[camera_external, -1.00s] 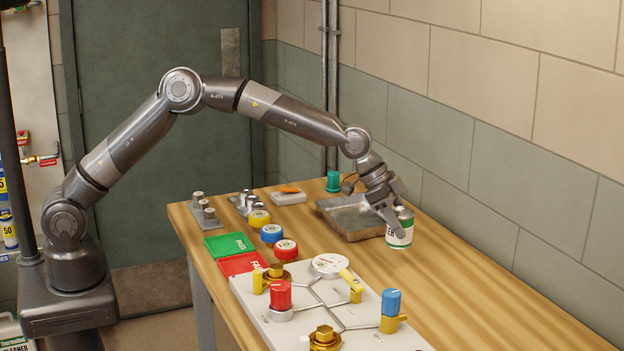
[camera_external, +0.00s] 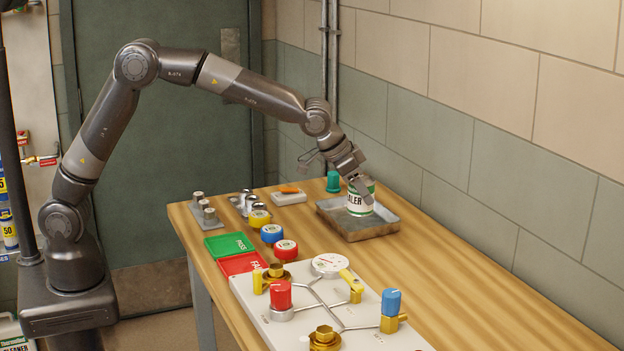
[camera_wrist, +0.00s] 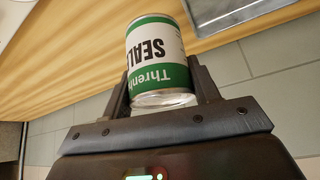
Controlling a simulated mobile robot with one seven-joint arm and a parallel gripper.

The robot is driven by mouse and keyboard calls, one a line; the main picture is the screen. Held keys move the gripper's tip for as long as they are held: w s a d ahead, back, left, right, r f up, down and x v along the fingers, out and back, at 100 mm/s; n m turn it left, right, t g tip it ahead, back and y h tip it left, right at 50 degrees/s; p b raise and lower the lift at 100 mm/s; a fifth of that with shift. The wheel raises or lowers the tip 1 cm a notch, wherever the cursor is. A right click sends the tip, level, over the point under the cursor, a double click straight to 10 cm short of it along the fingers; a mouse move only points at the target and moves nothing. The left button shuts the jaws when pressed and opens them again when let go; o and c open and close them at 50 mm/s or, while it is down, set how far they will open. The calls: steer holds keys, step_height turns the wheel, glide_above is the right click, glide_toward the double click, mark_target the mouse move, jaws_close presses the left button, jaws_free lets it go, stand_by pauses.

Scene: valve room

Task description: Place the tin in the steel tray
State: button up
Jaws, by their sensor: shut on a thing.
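The tin (camera_external: 360,201) is a small can with a green and white label and dark lettering. My gripper (camera_external: 359,183) is shut on it, and the tin looks upright. In the external view the tin appears over the steel tray (camera_external: 376,231), a shallow grey metal tray by the wall. I cannot tell whether the tin touches the tray floor. In the wrist view the tin (camera_wrist: 158,65) sits between both fingers of my gripper (camera_wrist: 162,88), and part of the tray (camera_wrist: 228,14) shows at the upper right.
A valve board (camera_external: 330,300) with red, blue and yellow fittings fills the front. Coloured caps (camera_external: 272,233) lie to the left. The right of the table is clear.

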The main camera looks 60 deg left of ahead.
steer(key=a+n+y, duration=0.1)
steer(key=a+n, duration=0.1)
steer(key=a, duration=0.3)
glide_above(357, 221)
step_height(357, 221, down, 6)
steer(key=shift+f, duration=2.05)
steer(key=o, duration=1.2)
steer(key=shift+f, duration=0.15)
